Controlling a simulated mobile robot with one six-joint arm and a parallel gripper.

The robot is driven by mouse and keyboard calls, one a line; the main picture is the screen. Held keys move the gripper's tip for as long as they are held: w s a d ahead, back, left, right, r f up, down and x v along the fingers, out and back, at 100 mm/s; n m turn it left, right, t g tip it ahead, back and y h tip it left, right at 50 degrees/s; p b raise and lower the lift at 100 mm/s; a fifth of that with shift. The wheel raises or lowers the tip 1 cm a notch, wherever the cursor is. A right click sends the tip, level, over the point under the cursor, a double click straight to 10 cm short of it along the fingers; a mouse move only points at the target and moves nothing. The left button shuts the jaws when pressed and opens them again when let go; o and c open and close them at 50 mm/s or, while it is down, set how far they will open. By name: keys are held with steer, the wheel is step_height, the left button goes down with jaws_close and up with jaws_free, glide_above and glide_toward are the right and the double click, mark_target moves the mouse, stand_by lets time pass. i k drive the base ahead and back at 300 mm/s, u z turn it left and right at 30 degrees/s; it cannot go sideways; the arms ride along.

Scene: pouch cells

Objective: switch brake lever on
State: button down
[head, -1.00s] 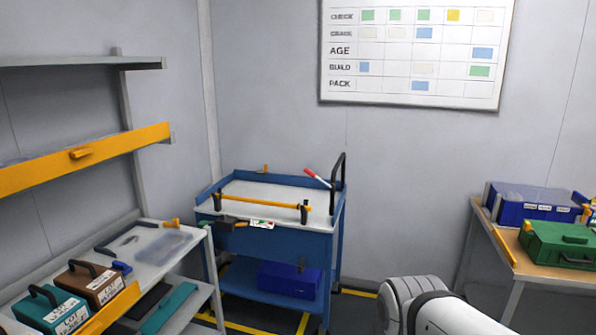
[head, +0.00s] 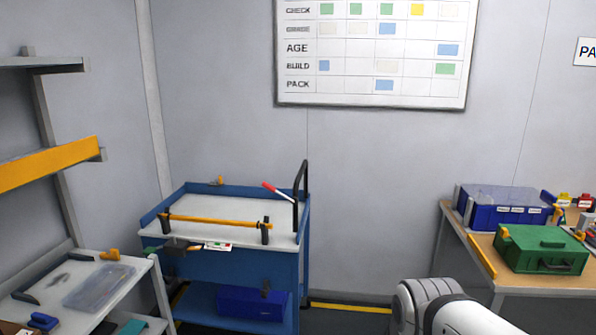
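The brake lever (head: 277,191) is a thin lever with a red grip and a white shaft. It stands at the right side of the blue cart (head: 228,262), tilted up to the left beside the cart's black push handle (head: 301,190). A small card with red and green marks (head: 218,246) is on the cart's front edge. My white arm shows at the bottom right, apart from the cart. My gripper is outside the picture.
A yellow bar (head: 215,221) crosses the cart top between black posts. Shelving with a yellow rail (head: 45,165) stands at the left. A wooden table (head: 480,256) at the right holds a green case (head: 541,249) and a blue bin (head: 503,207). Floor between cart and table looks clear.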

mark_target(294, 200)
steer(key=z, duration=0.25)
steer(key=i, duration=1.5)
steer(key=u, duration=0.65)
steer(key=i, duration=0.65)
steer(key=u, duration=0.4)
steer(key=k, duration=0.95)
steer(key=u, duration=0.2)
steer(key=i, duration=0.95)
steer(key=z, duration=0.1)
